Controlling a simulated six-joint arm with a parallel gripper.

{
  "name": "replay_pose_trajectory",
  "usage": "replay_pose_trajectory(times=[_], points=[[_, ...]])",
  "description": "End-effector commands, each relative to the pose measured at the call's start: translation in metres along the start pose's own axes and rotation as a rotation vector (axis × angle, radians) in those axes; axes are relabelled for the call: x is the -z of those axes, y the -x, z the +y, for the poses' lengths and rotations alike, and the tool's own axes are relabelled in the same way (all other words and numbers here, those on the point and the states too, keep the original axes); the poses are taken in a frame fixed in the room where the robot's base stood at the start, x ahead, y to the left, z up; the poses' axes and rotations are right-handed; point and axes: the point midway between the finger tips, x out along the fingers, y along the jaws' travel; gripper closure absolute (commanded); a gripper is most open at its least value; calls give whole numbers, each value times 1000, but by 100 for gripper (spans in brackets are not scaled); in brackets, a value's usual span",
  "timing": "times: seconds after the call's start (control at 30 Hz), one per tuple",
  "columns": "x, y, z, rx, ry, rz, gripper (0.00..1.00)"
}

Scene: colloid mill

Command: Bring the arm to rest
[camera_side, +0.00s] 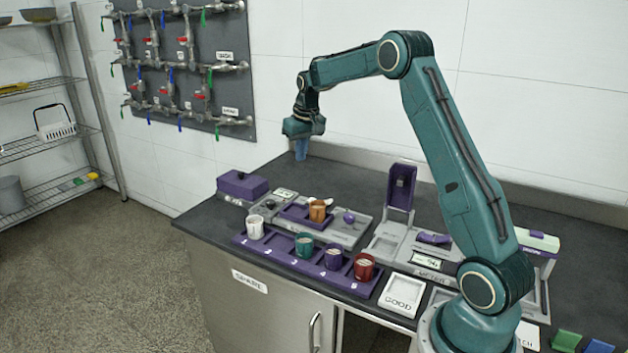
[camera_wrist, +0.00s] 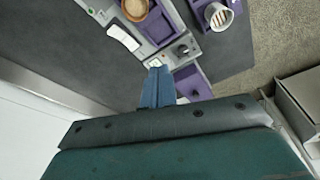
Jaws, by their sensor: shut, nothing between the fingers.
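My gripper (camera_side: 301,150) hangs high above the back left part of the dark counter (camera_side: 215,209), pointing down. Its blue fingers are shut with nothing between them. They also show closed together in the wrist view (camera_wrist: 158,88). The arm is raised, its elbow well above the counter. No object touches the fingers in either view.
Below stand a purple rack (camera_side: 240,240) with white, green, purple and red cups, and a grey unit holding an orange cup (camera_side: 317,211). A purple box (camera_side: 242,185) sits at the left. A raised purple lid (camera_side: 400,190) stands right. Wall pipes (camera_side: 183,60) are behind.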

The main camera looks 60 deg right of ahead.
Motion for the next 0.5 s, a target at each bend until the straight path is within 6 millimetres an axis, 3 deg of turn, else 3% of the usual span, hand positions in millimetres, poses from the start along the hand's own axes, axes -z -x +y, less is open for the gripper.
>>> replay_pose_trajectory(times=[0.1,0.5], points=[[-15,32,-22,5,29,21,100],[-83,115,-80,28,117,83,100]])
